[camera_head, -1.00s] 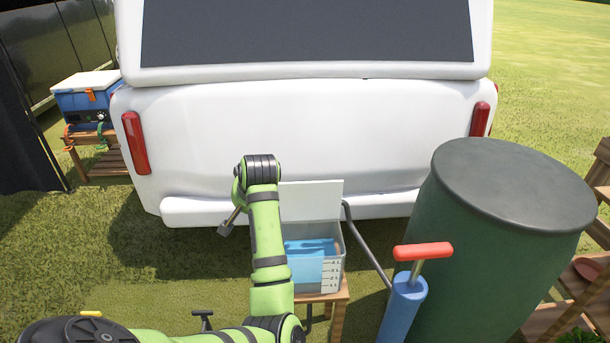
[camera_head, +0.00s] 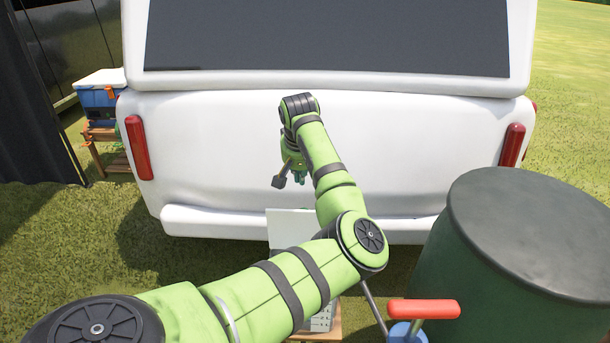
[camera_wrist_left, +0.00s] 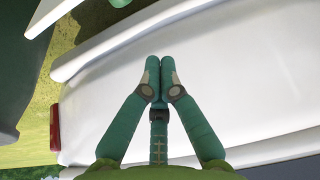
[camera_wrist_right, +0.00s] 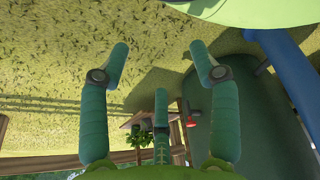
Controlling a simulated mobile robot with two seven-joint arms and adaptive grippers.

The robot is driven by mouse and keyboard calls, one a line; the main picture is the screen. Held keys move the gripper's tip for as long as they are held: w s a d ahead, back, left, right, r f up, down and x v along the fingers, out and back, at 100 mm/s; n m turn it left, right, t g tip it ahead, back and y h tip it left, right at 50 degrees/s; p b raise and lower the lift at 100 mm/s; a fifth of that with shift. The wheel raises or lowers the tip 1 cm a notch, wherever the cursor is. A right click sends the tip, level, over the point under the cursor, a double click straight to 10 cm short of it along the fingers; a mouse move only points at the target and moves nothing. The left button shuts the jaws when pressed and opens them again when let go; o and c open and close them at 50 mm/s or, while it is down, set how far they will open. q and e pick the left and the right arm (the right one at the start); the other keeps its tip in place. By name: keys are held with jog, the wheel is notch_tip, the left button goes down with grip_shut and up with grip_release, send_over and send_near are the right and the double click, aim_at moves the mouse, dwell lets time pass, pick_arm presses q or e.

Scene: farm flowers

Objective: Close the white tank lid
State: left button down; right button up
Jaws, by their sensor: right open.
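The white tank lid (camera_head: 288,228) stands upright, partly behind my left arm in the head view. The tank (camera_head: 322,318) under it is mostly hidden by that arm; only a strip of its marked side shows. My left gripper (camera_head: 291,178) is above the raised lid, in front of the white vehicle. In the left wrist view its fingers (camera_wrist_left: 159,66) are together with nothing between them. My right gripper (camera_wrist_right: 158,60) is open and empty over grass in the right wrist view, and out of the head view.
The white vehicle (camera_head: 400,165) fills the space behind the tank. A green barrel (camera_head: 470,255) with a dark top and a pump with a red handle (camera_head: 425,309) stand at the right. A blue cooler (camera_head: 98,97) is at the far left.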

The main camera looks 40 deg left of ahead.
aim_at(304, 227)
pick_arm(q)
notch_tip(304, 227, down, 7)
jog(key=s+d, duration=0.1)
jog(key=shift+r, duration=0.2)
pick_arm(e)
jog(key=shift+s+d, duration=0.1)
jog(key=shift+s, duration=0.3)
pick_arm(q)
jog(key=shift+s+f, duration=0.1)
jog(key=shift+s, duration=0.05)
pick_arm(e)
jog(key=shift+d, duration=0.1)
